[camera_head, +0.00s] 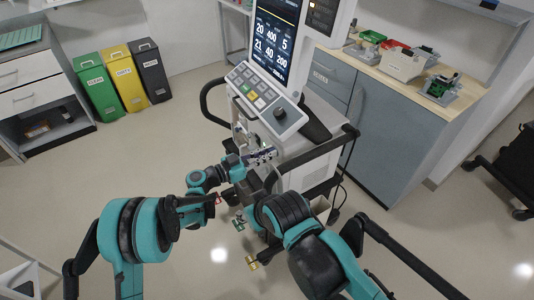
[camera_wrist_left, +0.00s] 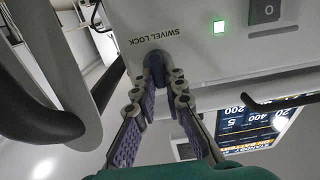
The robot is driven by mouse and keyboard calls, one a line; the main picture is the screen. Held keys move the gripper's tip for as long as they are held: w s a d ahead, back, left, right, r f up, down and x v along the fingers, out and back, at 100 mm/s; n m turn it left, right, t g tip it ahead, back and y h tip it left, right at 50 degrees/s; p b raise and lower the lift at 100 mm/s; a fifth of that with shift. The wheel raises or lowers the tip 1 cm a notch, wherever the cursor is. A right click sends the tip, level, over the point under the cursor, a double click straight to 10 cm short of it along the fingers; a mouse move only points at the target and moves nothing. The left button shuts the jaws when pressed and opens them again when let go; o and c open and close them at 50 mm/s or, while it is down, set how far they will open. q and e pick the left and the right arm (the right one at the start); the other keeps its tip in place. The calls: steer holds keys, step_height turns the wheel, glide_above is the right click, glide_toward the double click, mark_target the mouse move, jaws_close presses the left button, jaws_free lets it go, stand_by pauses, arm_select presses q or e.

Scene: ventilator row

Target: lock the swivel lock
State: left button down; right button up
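The swivel lock (camera_wrist_left: 155,66) is a dark, rounded piece on the pale underside of the ventilator panel, beside the printed words SWIVEL LOCK.
A dark handle rail (camera_head: 325,150) curves around the ventilator's right side. Bins (camera_head: 97,85) stand at the back left. A counter (camera_head: 400,85) with trays is at the right. Open floor lies at the left.

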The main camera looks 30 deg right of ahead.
stand_by(0.3)
arm_select(q)
steer(key=shift+w+f+n+b, duration=0.2)
steer(key=shift+n+b, duration=0.15)
steer(key=shift+n, duration=2.6)
steer(key=shift+w+f+n+b, duration=0.15)
steer(key=shift+n+b, duration=0.15)
steer(key=shift+n, duration=2.7)
steer(key=shift+w+f+n+b, duration=0.2)
steer(key=shift+n+b, duration=0.15)
steer(key=shift+n, duration=2.6)
steer(key=c, duration=1.6)
jaws_free()
steer(key=shift+a, duration=0.15)
